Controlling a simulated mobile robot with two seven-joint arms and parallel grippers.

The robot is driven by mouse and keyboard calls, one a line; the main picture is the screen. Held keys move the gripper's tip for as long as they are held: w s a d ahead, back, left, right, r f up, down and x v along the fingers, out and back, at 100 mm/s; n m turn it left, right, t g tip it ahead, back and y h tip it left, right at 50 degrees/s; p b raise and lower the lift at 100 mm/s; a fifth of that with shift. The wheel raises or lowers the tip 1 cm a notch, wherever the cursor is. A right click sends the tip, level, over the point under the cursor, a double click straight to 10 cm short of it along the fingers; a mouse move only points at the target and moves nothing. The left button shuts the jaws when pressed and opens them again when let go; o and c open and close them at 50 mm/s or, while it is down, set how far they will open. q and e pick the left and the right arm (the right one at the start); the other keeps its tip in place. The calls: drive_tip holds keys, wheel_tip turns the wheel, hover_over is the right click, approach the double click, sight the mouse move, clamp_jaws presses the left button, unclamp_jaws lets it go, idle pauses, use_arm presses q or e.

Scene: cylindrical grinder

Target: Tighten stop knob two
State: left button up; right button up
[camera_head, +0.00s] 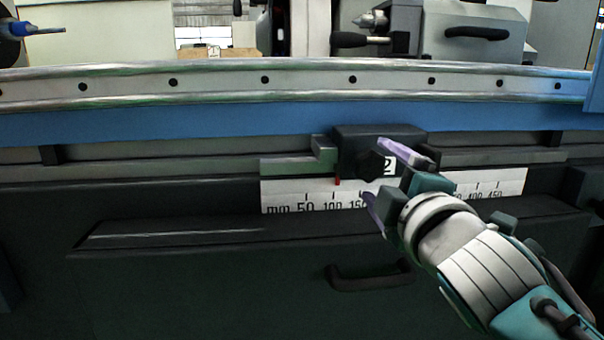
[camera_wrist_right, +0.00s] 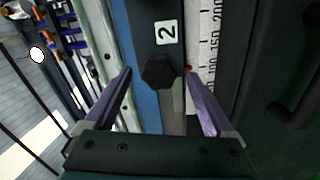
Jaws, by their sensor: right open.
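Stop knob two (camera_head: 370,165) is a dark knob on the front of a dark stop block (camera_head: 350,142) marked with a white "2" label. In the right wrist view the knob (camera_wrist_right: 158,72) shows as a black faceted shape just below the label (camera_wrist_right: 167,32). My right gripper (camera_head: 386,178) is open in front of the block, with its purple fingers apart. In the right wrist view its fingertips (camera_wrist_right: 158,72) lie to either side of the knob, with gaps visible. Whether they reach its depth is unclear. My left gripper is not in view.
A white millimetre scale (camera_head: 285,190) runs behind the block, with a red pointer (camera_head: 337,182) over it. A dark handle (camera_head: 368,278) is on the panel below. A blue and metal rail (camera_head: 220,120) runs above. Machine parts (camera_head: 470,38) stand behind the rail.

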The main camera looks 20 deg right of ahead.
drive_tip(key=shift+p+v, duration=0.3)
drive_tip(key=shift+v, duration=2.5)
drive_tip(key=shift+w, duration=0.1)
